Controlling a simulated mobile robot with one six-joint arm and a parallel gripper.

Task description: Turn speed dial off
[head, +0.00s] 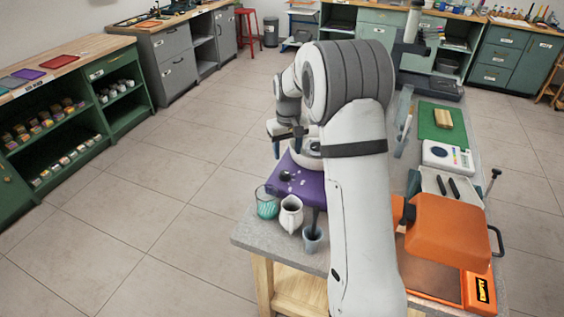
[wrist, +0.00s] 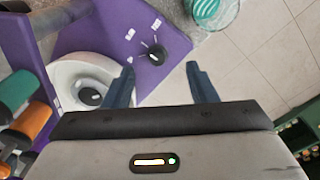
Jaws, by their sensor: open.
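The speed dial is a black round knob (head: 286,176) on the corner of a purple panel (head: 311,190). In the wrist view the dial (wrist: 152,55) has thin white tick marks and small white labels around it on the purple panel (wrist: 112,22). My gripper (head: 286,140) is above the panel, near a white round basin (head: 304,152). In the wrist view my gripper (wrist: 160,66) is open and empty, with the dial showing between and beyond the fingertips. I see no contact. The pointer's setting is too small to read.
A teal-striped glass (head: 267,203), a white pitcher (head: 291,215) and a grey-blue cup (head: 313,238) stand by the panel. An orange press (head: 449,232) and a white scale (head: 447,158) occupy the bench's right side. Open floor lies left.

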